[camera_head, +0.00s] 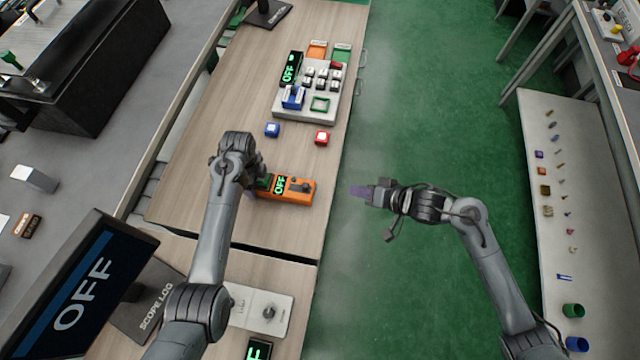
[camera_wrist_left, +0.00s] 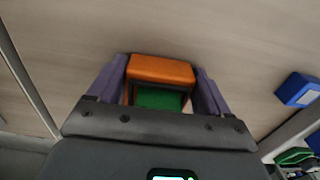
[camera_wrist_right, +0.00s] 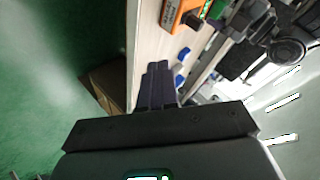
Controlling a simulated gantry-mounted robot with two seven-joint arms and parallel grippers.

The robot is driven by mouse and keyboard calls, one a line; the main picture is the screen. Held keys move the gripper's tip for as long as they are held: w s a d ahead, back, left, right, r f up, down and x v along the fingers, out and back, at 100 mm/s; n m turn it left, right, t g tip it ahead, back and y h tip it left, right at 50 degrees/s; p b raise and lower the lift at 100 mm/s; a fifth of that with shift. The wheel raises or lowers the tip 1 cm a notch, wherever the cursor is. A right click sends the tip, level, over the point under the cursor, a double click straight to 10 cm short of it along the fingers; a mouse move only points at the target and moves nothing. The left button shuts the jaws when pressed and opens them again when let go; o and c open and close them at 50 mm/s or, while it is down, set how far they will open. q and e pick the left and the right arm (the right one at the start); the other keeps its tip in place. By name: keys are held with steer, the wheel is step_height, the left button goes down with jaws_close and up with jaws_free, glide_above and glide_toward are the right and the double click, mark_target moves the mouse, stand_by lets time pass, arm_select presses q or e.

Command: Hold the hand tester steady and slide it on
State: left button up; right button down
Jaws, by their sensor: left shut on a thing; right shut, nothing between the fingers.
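The orange hand tester (camera_head: 299,196) lies on the wooden bench, its small screen reading OFF in green and a dark slide switch on its right part. My left gripper (camera_head: 259,183) is shut on its left end. In the left wrist view the tester's orange end (camera_wrist_left: 162,70) sits between the two purple fingers, with a green patch below it. The tester (camera_wrist_right: 172,14) also shows at the top of the right wrist view. My right gripper (camera_head: 362,191) is shut and empty, apart from the tester, to its right, over the green floor past the bench edge.
A grey panel (camera_head: 290,113) with buttons and an OFF display stands further back. A monitor (camera_head: 85,290) reading OFF and a white knob box (camera_head: 262,309) are in front.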

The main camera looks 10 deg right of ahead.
steer(key=shift+s+d+r+m+g+y, duration=0.1)
steer(key=shift+d+r+m+g+y, duration=0.4)
steer(key=shift+r+m+g+y, duration=0.25)
steer(key=shift+d+r+m+g+y, duration=0.5)
steer(key=shift+m+g+y, duration=0.25)
steer(key=shift+g+y, duration=0.15)
steer(key=shift+a, duration=0.1)
glide_toward(305, 185)
steer(key=a+f, duration=0.1)
steer(key=f, duration=0.1)
steer(key=w+a+f, duration=0.1)
steer(key=f, duration=0.1)
steer(key=shift+a+f, duration=0.1)
steer(key=shift+a, duration=0.3)
steer(key=shift+w+a, duration=0.3)
steer(key=shift+a, duration=0.35)
steer(key=a, duration=0.1)
steer(key=w+a, duration=0.1)
steer(key=a, duration=0.2)
steer(key=shift+w, duration=0.35)
arm_select(q)
steer(key=shift+d, duration=0.1)
